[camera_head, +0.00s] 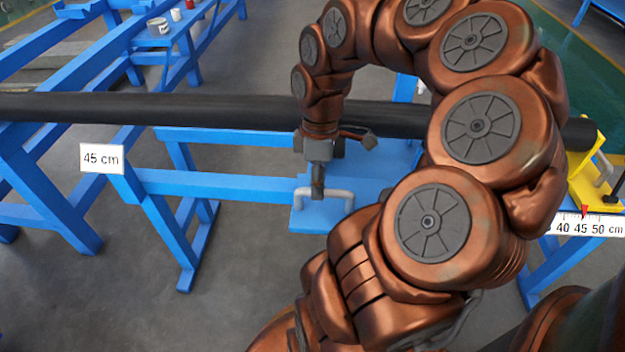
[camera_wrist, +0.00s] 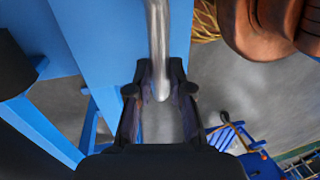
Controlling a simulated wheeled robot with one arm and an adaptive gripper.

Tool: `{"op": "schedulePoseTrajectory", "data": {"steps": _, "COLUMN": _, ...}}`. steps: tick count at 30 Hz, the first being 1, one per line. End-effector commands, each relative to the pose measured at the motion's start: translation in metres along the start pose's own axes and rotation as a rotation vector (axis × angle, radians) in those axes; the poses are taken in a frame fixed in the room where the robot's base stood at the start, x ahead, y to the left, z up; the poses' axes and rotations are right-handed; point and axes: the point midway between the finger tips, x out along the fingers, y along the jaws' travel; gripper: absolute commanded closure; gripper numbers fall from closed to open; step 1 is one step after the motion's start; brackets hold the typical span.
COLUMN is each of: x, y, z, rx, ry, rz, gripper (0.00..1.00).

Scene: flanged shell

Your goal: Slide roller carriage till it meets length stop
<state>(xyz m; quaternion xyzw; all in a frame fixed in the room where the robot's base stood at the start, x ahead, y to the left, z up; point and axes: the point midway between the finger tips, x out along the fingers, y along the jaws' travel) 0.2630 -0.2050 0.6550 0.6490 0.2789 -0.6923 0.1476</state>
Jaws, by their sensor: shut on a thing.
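The roller carriage (camera_head: 308,221) is a blue frame under a long black pipe, with a grey U-shaped handle (camera_head: 341,194) on its near plate. My gripper (camera_head: 318,190) points down and is shut on this handle; in the wrist view, the grey bar (camera_wrist: 158,45) runs between the fingers (camera_wrist: 160,92). The length stop (camera_head: 583,178) is a yellow bracket at the far right, above a scale (camera_head: 585,226) whose red pointer is near 45. The pipe's right end (camera_head: 580,134) is close to the stop; I cannot tell whether they touch. My arm hides part of the pipe and the carriage's right side.
A "45 cm" sign (camera_head: 102,158) hangs at the left on the blue stand. Blue trestles and rails (camera_head: 215,186) extend left. A blue bench with cans (camera_head: 158,27) stands at the back left. Open grey floor lies in front.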

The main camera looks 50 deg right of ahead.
Motion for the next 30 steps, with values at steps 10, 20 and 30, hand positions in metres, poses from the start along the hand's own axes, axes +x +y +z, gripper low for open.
{"op": "schedulePoseTrajectory", "data": {"steps": 10, "x": -0.0003, "y": -0.0006, "z": 0.0019, "rx": -0.003, "ry": 0.001, "rz": -0.002, "gripper": 1.0}}
{"op": "schedulePoseTrajectory", "data": {"steps": 20, "x": -0.0003, "y": -0.0003, "z": 0.002, "rx": -0.003, "ry": 0.001, "rz": -0.001, "gripper": 0.54}}
{"op": "schedulePoseTrajectory", "data": {"steps": 30, "x": -0.002, "y": 0.0001, "z": 0.0016, "rx": -0.003, "ry": 0.002, "rz": 0.0, "gripper": 0.54}}
